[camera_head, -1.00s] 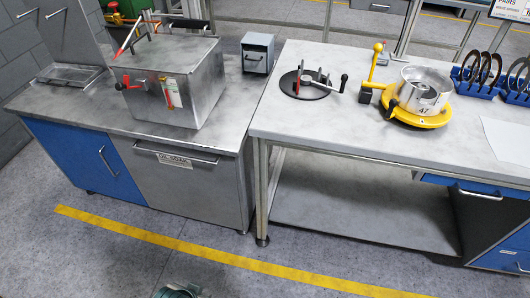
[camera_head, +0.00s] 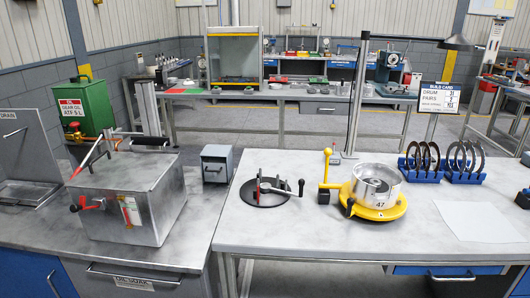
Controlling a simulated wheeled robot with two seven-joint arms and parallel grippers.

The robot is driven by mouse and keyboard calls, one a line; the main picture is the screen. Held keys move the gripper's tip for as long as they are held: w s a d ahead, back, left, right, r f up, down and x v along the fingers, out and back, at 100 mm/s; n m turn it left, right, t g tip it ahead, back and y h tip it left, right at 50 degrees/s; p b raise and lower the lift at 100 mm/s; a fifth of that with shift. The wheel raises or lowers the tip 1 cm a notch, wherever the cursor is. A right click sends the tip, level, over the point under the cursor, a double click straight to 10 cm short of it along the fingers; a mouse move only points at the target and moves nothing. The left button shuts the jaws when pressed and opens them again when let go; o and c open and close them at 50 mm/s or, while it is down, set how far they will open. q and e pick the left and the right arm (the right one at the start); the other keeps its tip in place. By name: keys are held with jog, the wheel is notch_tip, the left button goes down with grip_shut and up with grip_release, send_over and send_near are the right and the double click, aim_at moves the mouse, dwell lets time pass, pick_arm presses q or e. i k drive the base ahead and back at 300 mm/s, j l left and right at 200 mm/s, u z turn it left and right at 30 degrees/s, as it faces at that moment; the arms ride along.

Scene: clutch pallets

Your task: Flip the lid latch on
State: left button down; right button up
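A grey steel soak box (camera_head: 160,215) stands on the left bench, its flat lid (camera_head: 128,168) lying down on top. A black-handled bar (camera_head: 150,141) lies along the back of the lid. Neither gripper is in view.
A small grey box (camera_head: 215,164) stands right of the soak box. On the right table are a black disc with a lever (camera_head: 262,192), a steel drum (camera_head: 377,183) on a yellow turntable (camera_head: 375,210), and blue racks of rings (camera_head: 466,177). A green oil can (camera_head: 85,113) stands behind.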

aim_at(75, 208)
jog(key=u, duration=1.25)
